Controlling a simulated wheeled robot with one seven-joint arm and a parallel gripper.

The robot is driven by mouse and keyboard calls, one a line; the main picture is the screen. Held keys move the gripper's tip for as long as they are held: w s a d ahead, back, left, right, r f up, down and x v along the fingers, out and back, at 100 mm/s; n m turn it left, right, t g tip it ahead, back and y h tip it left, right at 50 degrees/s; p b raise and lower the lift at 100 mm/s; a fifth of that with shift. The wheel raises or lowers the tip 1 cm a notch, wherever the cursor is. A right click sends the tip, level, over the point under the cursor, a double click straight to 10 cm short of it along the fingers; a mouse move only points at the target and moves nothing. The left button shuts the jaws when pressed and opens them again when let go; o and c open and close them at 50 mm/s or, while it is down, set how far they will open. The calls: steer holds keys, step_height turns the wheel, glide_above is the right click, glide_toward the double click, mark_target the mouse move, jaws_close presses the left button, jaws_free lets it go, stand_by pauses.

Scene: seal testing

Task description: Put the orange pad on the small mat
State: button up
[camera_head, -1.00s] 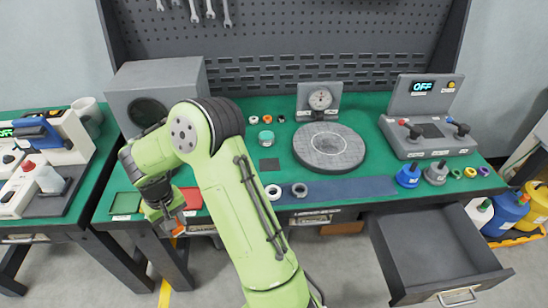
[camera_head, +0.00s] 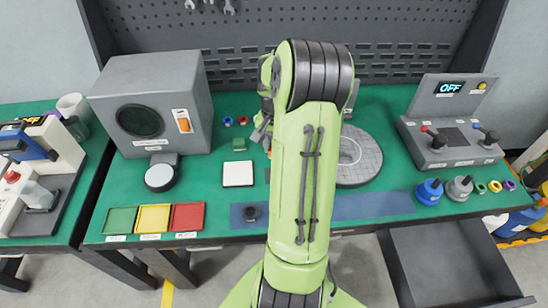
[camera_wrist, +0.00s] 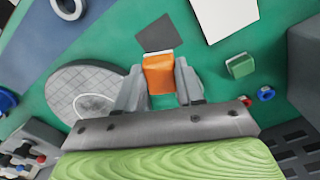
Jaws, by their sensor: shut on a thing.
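My gripper (camera_wrist: 158,88) is shut on the orange pad (camera_wrist: 158,76), which sits between the two grey fingers in the wrist view. The small mat (camera_wrist: 156,34), a dark grey square, lies on the green tabletop just past the pad's outer end. In that view the pad's end borders the mat's edge; the height between them cannot be told. In the head view my green arm reaches over the table and hides most of the gripper, the pad and the mat.
A white square (camera_head: 238,173) and a small green block (camera_head: 239,144) lie left of my arm. A round grey plate (camera_head: 361,158) is to its right. A grey box with a round window (camera_head: 150,112) stands at the back left. Red, yellow and green trays (camera_head: 153,218) line the front left.

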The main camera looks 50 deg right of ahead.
steer(key=f+b, duration=0.1)
steer(key=f, duration=0.3)
steer(key=f+b, duration=0.1)
steer(key=f, duration=0.4)
steer(key=shift+s+a+f+b, duration=0.1)
steer(key=shift+s+f+b, duration=0.1)
steer(key=shift+f+b, duration=0.1)
steer(key=shift+f, duration=0.15)
steer(key=o, duration=1)
steer(key=shift+o, duration=0.2)
